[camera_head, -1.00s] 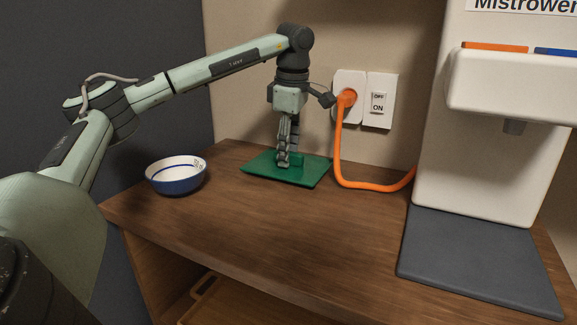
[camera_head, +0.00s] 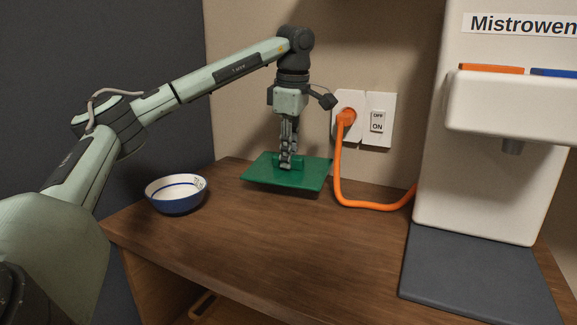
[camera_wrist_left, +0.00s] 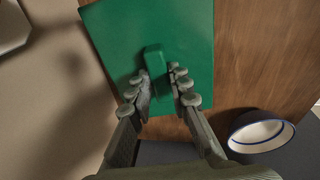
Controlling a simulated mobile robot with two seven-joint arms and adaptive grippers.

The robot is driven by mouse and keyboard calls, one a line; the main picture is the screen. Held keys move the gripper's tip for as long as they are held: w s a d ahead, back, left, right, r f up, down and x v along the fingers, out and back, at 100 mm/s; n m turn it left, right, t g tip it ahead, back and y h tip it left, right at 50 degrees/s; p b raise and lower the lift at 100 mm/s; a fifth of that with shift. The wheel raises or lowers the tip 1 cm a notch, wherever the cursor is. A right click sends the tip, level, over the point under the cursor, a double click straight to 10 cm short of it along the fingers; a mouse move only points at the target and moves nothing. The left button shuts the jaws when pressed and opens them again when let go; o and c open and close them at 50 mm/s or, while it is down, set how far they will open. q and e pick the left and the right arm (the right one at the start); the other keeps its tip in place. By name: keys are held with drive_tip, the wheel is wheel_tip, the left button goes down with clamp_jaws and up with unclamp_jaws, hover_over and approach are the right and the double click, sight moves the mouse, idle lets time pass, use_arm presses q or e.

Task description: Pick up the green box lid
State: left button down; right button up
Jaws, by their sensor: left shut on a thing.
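The green box lid (camera_head: 309,181) is a flat rectangular plate with a raised handle. It is level and a little above the wooden counter, near the back wall. My left gripper (camera_head: 287,164) points straight down from above and is shut on the lid's handle. In the left wrist view the lid (camera_wrist_left: 115,35) lies across the fingers, and the left gripper (camera_wrist_left: 160,81) has its fingers on both sides of the green handle (camera_wrist_left: 155,62). My right gripper is not in view.
A white and blue bowl (camera_head: 178,203) stands left of the lid on the counter (camera_head: 270,235). An orange cable (camera_head: 340,170) runs from the wall socket close to the lid's right. A white dispenser (camera_head: 475,190) with a dark mat (camera_head: 480,270) stands at right. The front middle counter is clear.

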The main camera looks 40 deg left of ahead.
use_arm(q)
drive_tip(key=s+a+r, duration=0.1)
drive_tip(key=s+r, duration=0.1)
drive_tip(key=s+a+r, duration=0.1)
drive_tip(key=a, duration=0.1)
drive_tip(key=shift+s+a+r, duration=0.15)
drive_tip(key=shift+s+r, duration=0.25)
drive_tip(key=s+a+r+p, duration=0.3)
drive_tip(key=s+a+r, duration=0.1)
drive_tip(key=s, duration=0.1)
drive_tip(key=shift+a, duration=0.15)
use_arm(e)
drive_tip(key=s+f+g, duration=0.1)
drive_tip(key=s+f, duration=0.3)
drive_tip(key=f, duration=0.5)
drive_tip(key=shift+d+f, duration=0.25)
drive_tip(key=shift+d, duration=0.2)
use_arm(q)
drive_tip(key=shift+s+f, duration=0.1)
